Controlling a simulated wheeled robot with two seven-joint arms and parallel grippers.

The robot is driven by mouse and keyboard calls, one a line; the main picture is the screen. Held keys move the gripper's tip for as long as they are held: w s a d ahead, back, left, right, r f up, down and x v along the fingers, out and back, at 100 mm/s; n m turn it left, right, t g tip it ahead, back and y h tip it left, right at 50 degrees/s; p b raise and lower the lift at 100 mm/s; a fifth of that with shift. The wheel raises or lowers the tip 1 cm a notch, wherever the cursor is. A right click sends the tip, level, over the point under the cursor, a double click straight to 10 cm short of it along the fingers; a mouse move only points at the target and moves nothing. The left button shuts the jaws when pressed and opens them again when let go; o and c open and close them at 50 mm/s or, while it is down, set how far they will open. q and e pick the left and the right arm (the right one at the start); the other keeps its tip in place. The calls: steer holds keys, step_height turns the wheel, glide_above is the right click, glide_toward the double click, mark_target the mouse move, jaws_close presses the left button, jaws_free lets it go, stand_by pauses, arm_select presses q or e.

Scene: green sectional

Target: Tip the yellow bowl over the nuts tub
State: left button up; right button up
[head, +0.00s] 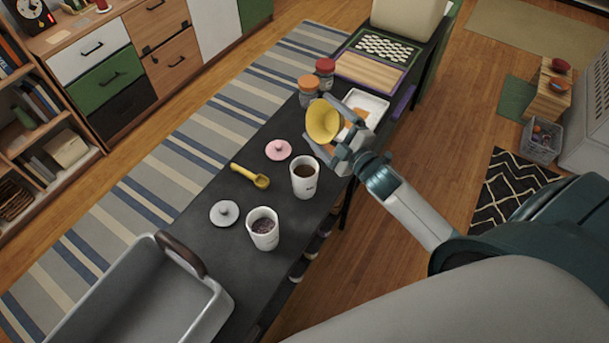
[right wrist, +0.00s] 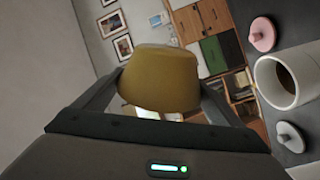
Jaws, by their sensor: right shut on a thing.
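My right gripper (head: 345,130) is shut on the yellow bowl (head: 322,121) and holds it in the air near the back part of the dark table. The bowl is tilted, its mouth facing left and toward the head camera; I see nothing inside. In the right wrist view the bowl (right wrist: 160,78) sits between both fingers. Two white tubs stand upright and open: one with smooth brown contents (head: 304,182), one with dark, lumpy contents (head: 263,232). Their labels are too small to read, so I cannot tell which is the nuts tub. The bowl is beyond both tubs. My left gripper is out of view.
A pink lid (head: 278,150), a grey lid (head: 224,214) and a yellow scoop (head: 250,176) lie left of the tubs. Two jars, orange-lidded (head: 309,88) and red-lidded (head: 325,70), and a white tray (head: 372,102) stand near the bowl. A large grey bin (head: 140,290) is at the front.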

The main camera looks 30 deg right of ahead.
steer(key=shift+d+r+m, duration=0.25)
steer(key=shift+r+m, duration=0.2)
steer(key=shift+m, duration=0.05)
steer(key=shift+d+p, duration=0.1)
steer(key=shift+p, duration=0.2)
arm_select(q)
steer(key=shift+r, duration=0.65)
arm_select(e)
steer(key=shift+m, duration=0.3)
steer(key=shift+w, duration=0.1)
steer(key=shift+r+m+p, duration=0.1)
steer(key=shift+m+p, duration=0.5)
steer(key=shift+m, duration=0.4)
steer(key=m+p, duration=0.1)
steer(key=m, duration=0.1)
steer(key=shift+m, duration=0.4)
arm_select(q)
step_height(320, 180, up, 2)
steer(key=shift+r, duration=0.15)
arm_select(e)
steer(key=shift+m, duration=0.5)
